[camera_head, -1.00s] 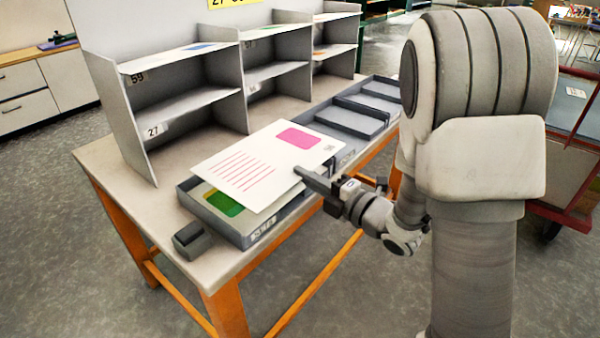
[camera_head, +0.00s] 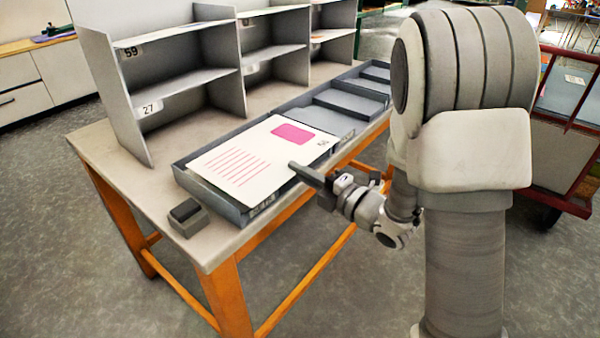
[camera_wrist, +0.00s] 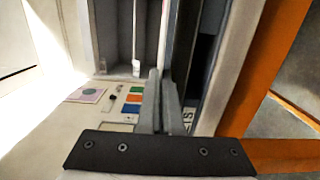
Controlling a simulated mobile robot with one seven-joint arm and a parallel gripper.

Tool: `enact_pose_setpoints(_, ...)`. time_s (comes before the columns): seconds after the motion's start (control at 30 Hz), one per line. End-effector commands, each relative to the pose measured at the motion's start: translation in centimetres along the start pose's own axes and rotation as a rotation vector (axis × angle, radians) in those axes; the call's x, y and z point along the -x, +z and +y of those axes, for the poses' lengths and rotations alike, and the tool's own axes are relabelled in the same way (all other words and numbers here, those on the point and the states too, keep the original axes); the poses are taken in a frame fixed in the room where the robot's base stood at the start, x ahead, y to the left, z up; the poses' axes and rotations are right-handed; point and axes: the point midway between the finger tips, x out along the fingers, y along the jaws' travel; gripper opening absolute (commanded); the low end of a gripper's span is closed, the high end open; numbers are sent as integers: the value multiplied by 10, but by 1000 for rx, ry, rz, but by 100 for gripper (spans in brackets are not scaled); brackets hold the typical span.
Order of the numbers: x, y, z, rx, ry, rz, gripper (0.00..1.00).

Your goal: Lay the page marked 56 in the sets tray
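A white page (camera_head: 255,165) with a pink rectangle and red lines lies level over the near grey tray (camera_head: 237,214), within or just above its walls. The small mark at the page's right corner is too blurred to read surely. My gripper (camera_head: 303,172) is at the page's right edge, shut on it. In the wrist view my gripper (camera_wrist: 160,105) has its fingers close together, with the tray's wall and part of a label beside them. The tray's front label is too small to read in the head view. The page hides the tray's inside.
More grey trays (camera_head: 350,103) run in a row behind, along the table (camera_head: 95,145). A grey shelf unit (camera_head: 190,85) with numbered labels 59 and 27 stands at the back left. A small dark grey block (camera_head: 188,216) sits at the table's near corner. A red-framed cart (camera_head: 565,150) stands at right.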

Motion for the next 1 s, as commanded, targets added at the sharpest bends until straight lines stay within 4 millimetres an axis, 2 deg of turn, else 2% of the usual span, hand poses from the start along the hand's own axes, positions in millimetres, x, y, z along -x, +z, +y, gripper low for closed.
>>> enact_pose_setpoints(0.03,0,0,-12,-1,0,0,0)
enact_pose_setpoints(0.13,0,0,-20,-1,-1,0,0)
enact_pose_setpoints(0.47,0,0,-23,-1,0,0,0)
enact_pose_setpoints(0.7,0,0,-23,-1,0,0,37)
enact_pose_setpoints(1.0,1,0,-23,-1,-1,0,37)
